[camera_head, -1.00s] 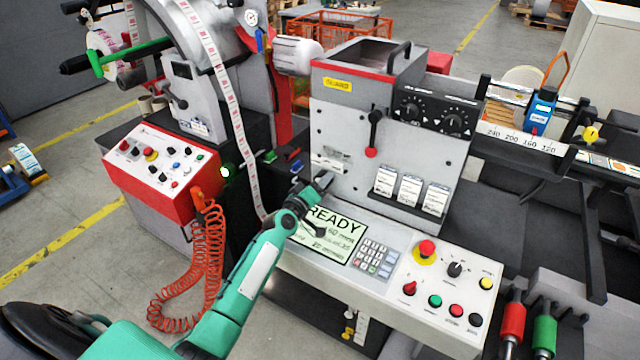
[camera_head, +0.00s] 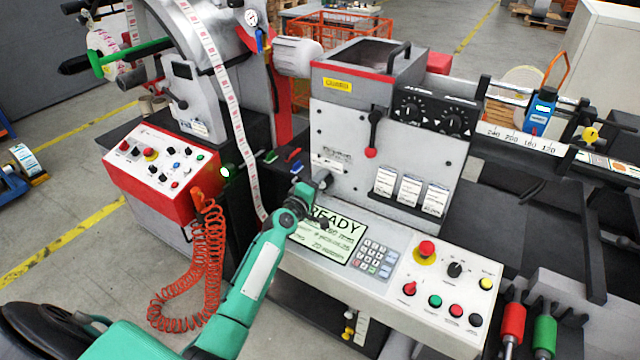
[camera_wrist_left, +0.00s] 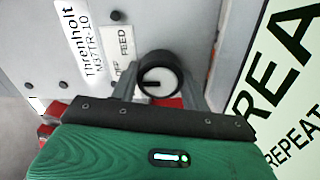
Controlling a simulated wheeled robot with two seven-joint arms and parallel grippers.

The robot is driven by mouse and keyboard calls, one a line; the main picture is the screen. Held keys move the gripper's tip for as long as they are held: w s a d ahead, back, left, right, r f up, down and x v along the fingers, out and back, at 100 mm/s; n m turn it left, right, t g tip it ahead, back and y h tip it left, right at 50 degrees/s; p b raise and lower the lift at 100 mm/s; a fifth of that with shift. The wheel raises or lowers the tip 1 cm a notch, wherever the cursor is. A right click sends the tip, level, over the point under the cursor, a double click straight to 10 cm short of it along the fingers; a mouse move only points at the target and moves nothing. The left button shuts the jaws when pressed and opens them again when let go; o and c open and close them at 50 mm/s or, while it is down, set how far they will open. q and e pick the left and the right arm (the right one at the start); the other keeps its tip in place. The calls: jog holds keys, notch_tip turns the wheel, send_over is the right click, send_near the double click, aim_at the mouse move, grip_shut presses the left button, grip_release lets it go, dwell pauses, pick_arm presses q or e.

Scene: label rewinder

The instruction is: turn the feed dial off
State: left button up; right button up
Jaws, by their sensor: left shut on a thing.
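The feed dial (camera_wrist_left: 158,76) is a round black knob with a pale face, on the grey machine panel beside a small plate (camera_wrist_left: 120,52) lettered "FEED". My left gripper (camera_wrist_left: 160,92) has one finger on each side of the dial and is shut on it. In the head view my left gripper (camera_head: 322,183) is at the lower left of the grey machine front, just above the READY screen (camera_head: 330,232). There the wrist and fingers largely cover the dial. The dial's exact pointer setting is hard to read. My right gripper is not in view.
A black lever with a red knob (camera_head: 371,152) stands close to the right of my left gripper. The keypad (camera_head: 371,258) and a red stop button (camera_head: 426,248) are on the console farther right. The label web (camera_head: 238,130) runs down at the left.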

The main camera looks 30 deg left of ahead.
pick_arm(q)
jog(key=o, duration=1)
jog(key=shift+s, duration=0.1)
jog(key=s, duration=0.4)
jog(key=s+b, duration=0.1)
jog(key=s, duration=0.4)
jog(key=s+a+b, duration=0.1)
jog(key=s, duration=0.3)
jog(key=shift+s+a, duration=0.1)
jog(key=shift+s, duration=0.25)
